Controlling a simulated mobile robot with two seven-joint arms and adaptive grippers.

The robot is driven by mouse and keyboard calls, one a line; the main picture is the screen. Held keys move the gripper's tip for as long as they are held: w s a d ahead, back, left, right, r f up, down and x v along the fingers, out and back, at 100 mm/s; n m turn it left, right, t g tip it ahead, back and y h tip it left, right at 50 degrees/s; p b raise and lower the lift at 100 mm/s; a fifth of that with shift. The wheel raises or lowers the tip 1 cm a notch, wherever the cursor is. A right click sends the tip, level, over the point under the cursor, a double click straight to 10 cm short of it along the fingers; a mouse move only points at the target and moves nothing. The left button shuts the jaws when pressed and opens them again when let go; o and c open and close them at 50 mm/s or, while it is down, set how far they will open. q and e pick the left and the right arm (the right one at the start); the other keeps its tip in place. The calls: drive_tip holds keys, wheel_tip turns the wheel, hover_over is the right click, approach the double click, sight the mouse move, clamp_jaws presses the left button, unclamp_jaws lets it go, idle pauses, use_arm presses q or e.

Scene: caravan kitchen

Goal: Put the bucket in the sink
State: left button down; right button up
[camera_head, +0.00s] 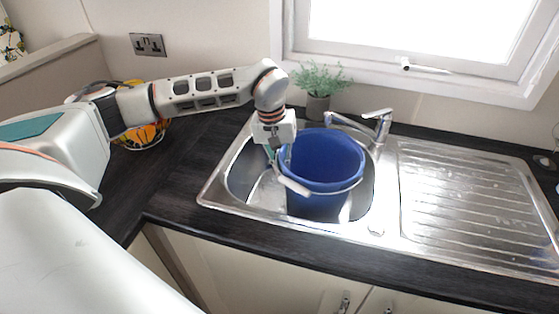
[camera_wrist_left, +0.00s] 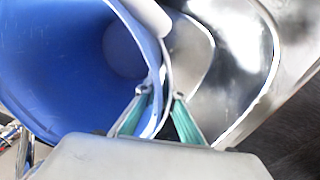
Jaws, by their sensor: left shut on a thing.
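The blue bucket (camera_head: 321,162) stands roughly upright inside the bowl of the steel sink (camera_head: 246,187). Its white handle grip (camera_head: 294,186) hangs on the front left side. My left gripper (camera_head: 276,156) reaches down from above at the bucket's left rim. In the left wrist view the open mouth of the bucket (camera_wrist_left: 85,60) fills the left, and the two green fingers of the gripper (camera_wrist_left: 160,95) pinch its rim. The bucket's base is hidden behind the sink's front edge, so I cannot tell whether it touches the bottom. My right gripper is not in view.
The tap (camera_head: 372,124) stands behind the bucket, to the right. A potted plant (camera_head: 318,88) is at the back by the window. The ribbed drainer (camera_head: 465,200) on the right is clear.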

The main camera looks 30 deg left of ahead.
use_arm(q)
drive_tip(key=w+a, duration=0.1)
drive_tip(key=w+a+f, duration=0.1)
drive_tip(key=w, duration=0.1)
drive_tip(key=shift+a+p, duration=0.3)
drive_tip(key=shift+p, duration=0.05)
drive_tip(key=shift+f, duration=0.15)
drive_tip(key=c, duration=2.2)
unclamp_jaws()
drive_tip(key=shift+o, duration=0.2)
wheel_tip(320, 180, up, 12)
drive_tip(key=a, duration=0.1)
drive_tip(key=shift+s+a, duration=0.25)
drive_tip(key=shift+s, duration=0.2)
